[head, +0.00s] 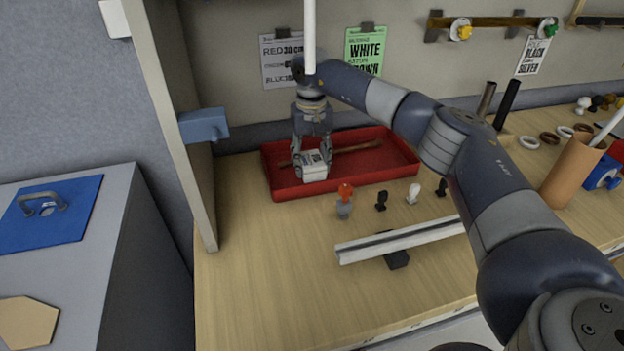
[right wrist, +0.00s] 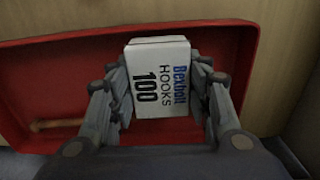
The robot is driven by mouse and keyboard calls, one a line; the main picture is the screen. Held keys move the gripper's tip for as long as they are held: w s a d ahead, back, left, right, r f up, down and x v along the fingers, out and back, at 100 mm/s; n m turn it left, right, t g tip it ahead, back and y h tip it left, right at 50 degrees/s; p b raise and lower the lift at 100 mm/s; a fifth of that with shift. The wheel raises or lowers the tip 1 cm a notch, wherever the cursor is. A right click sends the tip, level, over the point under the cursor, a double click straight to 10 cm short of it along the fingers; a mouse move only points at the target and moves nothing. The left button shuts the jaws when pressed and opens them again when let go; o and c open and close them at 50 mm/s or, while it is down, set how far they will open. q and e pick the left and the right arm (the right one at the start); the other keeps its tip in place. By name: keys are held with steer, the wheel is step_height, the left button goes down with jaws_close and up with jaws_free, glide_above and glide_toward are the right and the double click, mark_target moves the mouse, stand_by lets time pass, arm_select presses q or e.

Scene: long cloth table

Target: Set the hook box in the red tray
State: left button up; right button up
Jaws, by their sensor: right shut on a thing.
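The hook box (head: 314,172) is a small white box. In the right wrist view its label reads "Bexholt HOOKS 100" on the box (right wrist: 158,85). My right gripper (head: 311,160) is shut on it, with one finger on each side. The red tray (head: 375,171) lies on the table by the back wall, and the box is over its left front part. The tray (right wrist: 60,85) also shows around the box in the wrist view. I cannot tell whether the box touches the tray floor. My left gripper is not in view.
A brown stick (head: 358,148) lies in the tray. Several small knobs, one a red-topped figure (head: 344,200), stand in front of it. A pale rail (head: 400,240) lies nearer. An upright panel (head: 175,110) stands left. The front left tabletop (head: 270,270) is clear.

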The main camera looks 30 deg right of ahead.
mark_target(312, 173)
steer(key=shift+s+f+b, duration=0.1)
steer(key=shift+f+b, duration=0.45)
steer(key=shift+f, duration=0.05)
step_height(312, 173, down, 2)
steer(key=shift+b, duration=0.8)
steer(key=shift+f, duration=0.2)
steer(key=shift+r, duration=0.1)
steer(key=o, duration=1.1)
